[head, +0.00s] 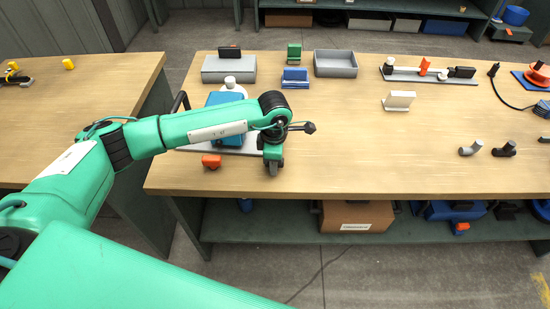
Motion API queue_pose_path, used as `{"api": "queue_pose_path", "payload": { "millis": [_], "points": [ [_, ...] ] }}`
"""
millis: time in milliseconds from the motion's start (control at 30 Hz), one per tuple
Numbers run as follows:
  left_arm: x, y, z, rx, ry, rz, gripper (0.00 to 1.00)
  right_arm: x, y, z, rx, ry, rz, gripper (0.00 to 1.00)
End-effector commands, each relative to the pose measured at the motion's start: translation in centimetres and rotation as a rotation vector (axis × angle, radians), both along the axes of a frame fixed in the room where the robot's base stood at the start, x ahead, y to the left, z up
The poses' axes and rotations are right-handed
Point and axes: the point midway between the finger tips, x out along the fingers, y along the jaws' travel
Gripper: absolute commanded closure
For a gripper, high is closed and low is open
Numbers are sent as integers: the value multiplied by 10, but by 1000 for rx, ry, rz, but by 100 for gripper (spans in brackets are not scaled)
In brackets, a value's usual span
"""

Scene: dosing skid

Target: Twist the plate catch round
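My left arm reaches in from the left over the bench. Its gripper (274,168) points down near the front edge, just right of a blue unit (224,98) on a pale base plate (236,150). Seen from behind the wrist, its fingers are too small to tell open from shut. My arm hides much of the blue unit and plate. I cannot make out for certain which part is the plate catch. My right gripper is out of view.
Behind stand a grey box (229,69), a blue holder (295,78), a green block (294,53) and a grey tray (336,64). A rail with an orange piece (424,66) lies at back right. The bench middle (350,140) is mostly clear.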

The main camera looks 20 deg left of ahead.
Motion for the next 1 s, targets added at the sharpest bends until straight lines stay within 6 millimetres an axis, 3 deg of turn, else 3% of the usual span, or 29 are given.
{"api": "queue_pose_path", "payload": {
  "millis": [33, 100, 467, 1000],
  "points": [
    [0, 0, 0, 0, 0, 0, 53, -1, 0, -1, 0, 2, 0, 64],
    [0, 0, 0, 0, 0, -1, 42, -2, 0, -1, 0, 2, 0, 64],
    [1, 0, 4, -1, -2, -1, 42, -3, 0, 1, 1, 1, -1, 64],
    [1, 0, 56, 0, -2, -2, 42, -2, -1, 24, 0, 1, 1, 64]
  ]
}}
